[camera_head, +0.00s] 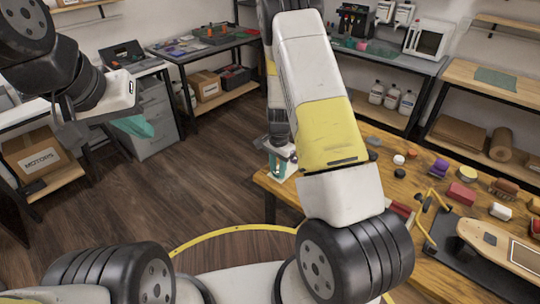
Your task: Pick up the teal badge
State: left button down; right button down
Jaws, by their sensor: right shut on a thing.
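My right arm reaches down the middle of the picture to the left end of the wooden workbench (420,185). My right gripper (278,165) is small and partly hidden by the forearm. It is shut on a small teal piece (272,163), which looks like the teal badge, at the bench's left corner. Whether the badge still touches the bench top cannot be told. My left gripper (98,112) is at the upper left, away from the workbench; its fingers are unclear, so I cannot tell open from shut.
The bench holds a purple block (439,168), a red block (461,194), a white cup (500,211) and a skateboard deck (500,247) on a dark mat. A teal cloth (133,126) hangs behind my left gripper. Open floor lies left of the bench.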

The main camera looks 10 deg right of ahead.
jog(key=shift+r, duration=0.55)
jog(key=r, duration=0.1)
jog(key=s+r, duration=0.1)
jog(key=shift+s+a+r, duration=0.1)
jog(key=shift+a+r, duration=0.05)
jog(key=shift+r, duration=0.15)
jog(key=s+a+r, duration=0.1)
jog(key=s+r, duration=0.1)
jog(key=s, duration=0.5)
jog(key=s+a+r, duration=0.1)
jog(key=s+r, duration=0.2)
jog(key=s, duration=0.4)
jog(key=shift+s+a, duration=0.25)
jog(key=shift+s, duration=0.05)
jog(key=shift+r, duration=0.1)
